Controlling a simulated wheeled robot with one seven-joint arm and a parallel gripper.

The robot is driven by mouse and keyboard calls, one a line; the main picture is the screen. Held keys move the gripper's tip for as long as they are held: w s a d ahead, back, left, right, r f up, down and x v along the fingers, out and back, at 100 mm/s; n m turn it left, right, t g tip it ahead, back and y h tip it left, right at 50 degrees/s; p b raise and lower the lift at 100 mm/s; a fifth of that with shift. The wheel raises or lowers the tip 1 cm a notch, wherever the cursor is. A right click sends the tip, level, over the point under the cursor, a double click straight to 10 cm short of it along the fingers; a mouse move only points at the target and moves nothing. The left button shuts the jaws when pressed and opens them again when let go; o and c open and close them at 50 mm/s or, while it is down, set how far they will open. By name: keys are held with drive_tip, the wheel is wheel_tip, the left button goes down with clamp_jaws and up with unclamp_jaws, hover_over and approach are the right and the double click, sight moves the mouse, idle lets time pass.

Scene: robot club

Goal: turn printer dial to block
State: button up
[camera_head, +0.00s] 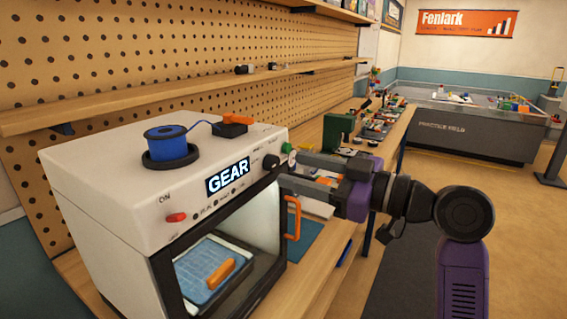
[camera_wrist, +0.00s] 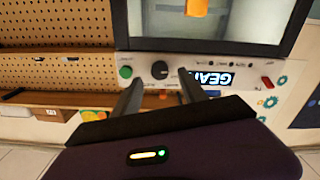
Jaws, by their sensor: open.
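The white printer (camera_head: 95,165) stands on the workbench at the left of the head view. Its display (camera_head: 227,176) reads "GEAR". The black dial (camera_head: 271,161) is on the front panel, right of the display. In the wrist view the dial (camera_wrist: 159,70) lies between and just beyond my fingertips. My gripper (camera_head: 285,172) is open at the panel, with one finger to each side of the dial in the wrist view. I cannot tell whether either finger touches it. The dial's pointer setting is too small to read.
A green button (camera_wrist: 125,72) is close beside one finger. The orange door handle (camera_head: 293,218) is just below my gripper. A blue spool (camera_head: 171,143) sits on the printer's top. A red switch (camera_head: 176,217) is at the panel's left. A pegboard shelf (camera_head: 180,90) runs behind.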

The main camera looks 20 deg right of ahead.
sight(276, 164)
drive_tip(key=shift+x, duration=1.85)
drive_tip(key=shift+p, duration=0.3)
clamp_jaws()
